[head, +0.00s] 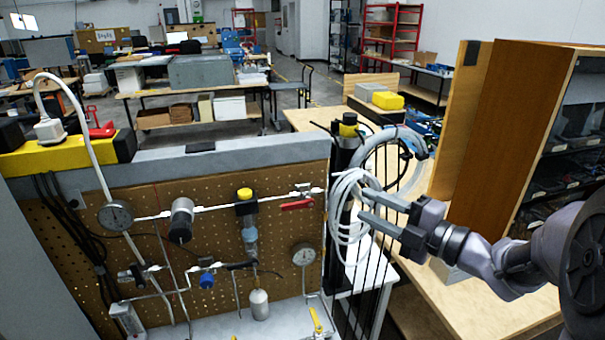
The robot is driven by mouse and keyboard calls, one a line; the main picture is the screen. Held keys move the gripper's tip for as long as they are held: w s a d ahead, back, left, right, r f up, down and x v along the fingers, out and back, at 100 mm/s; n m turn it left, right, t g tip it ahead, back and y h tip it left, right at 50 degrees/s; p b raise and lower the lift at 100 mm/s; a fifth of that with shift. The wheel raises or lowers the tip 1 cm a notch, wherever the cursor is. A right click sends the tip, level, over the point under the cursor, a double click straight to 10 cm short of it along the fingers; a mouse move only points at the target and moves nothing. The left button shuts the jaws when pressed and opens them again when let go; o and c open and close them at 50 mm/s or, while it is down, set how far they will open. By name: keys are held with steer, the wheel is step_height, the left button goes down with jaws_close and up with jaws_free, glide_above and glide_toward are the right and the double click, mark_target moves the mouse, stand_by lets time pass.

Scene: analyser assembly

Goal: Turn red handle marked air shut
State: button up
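The red handle (297,204) is a small lever on a valve at the right end of the upper white pipe (222,207) on the pegboard panel. It lies nearly level, just under the pipe and roughly along it. I cannot read any air marking on it. My gripper (361,204) is right of the handle and apart from it, in front of coiled white hose. Its two fingers point left and are spread, with nothing visibly held between them. I cannot tell whether they touch the hose.
A coiled white hose (343,238) and black vertical bars stand right of the panel. A round gauge (304,255) hangs below the handle, and a yellow handle (316,320) is lower down. A yellow-topped cylinder (248,225) is to the left. A wooden cabinet (510,130) stands at right.

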mark_target(294, 208)
steer(key=s+a+f+n+g+y, duration=0.2)
steer(key=s+n+g+y, duration=0.1)
steer(key=s+n+g, duration=0.15)
steer(key=shift+t, duration=0.35)
steer(key=b+x, duration=0.3)
steer(key=x, duration=1.3)
steer(key=shift+w+a+b, duration=0.1)
steer(key=shift+b, duration=0.3)
jaws_close()
